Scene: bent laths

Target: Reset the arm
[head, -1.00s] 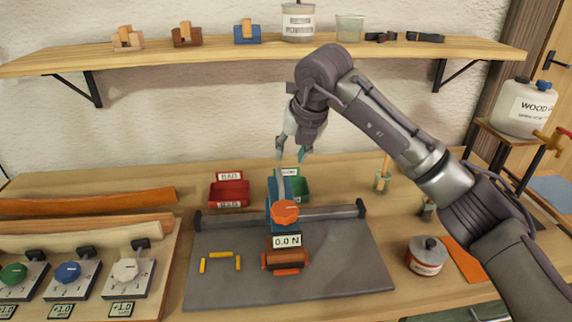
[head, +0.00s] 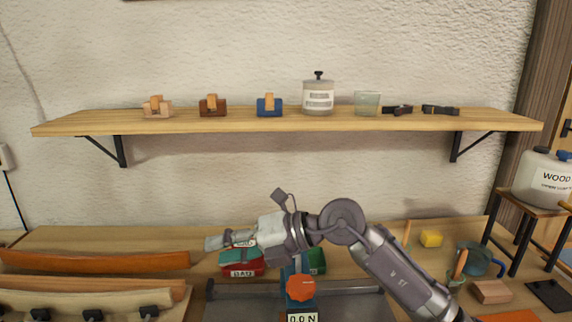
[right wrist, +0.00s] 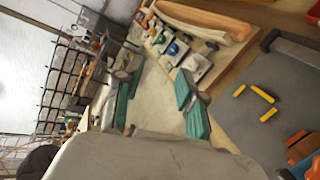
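My right arm comes in from the lower right in the head view, with its forearm bent and the wrist turned to the left. My right gripper (head: 218,242) points left, in front of the red bin (head: 243,269) in this view. In the right wrist view the gripper (right wrist: 155,78) has its two teal-padded fingers spread apart, with nothing between them. My left gripper is not in view.
A blue device with an orange knob (head: 300,287) and a "0.0 N" display stands below my wrist; a green bin (head: 317,262) is behind it. Bent laths (head: 95,260) lie at left. A shelf (head: 200,126) runs above. Yellow pieces (right wrist: 268,115) lie on the grey plate (right wrist: 240,125).

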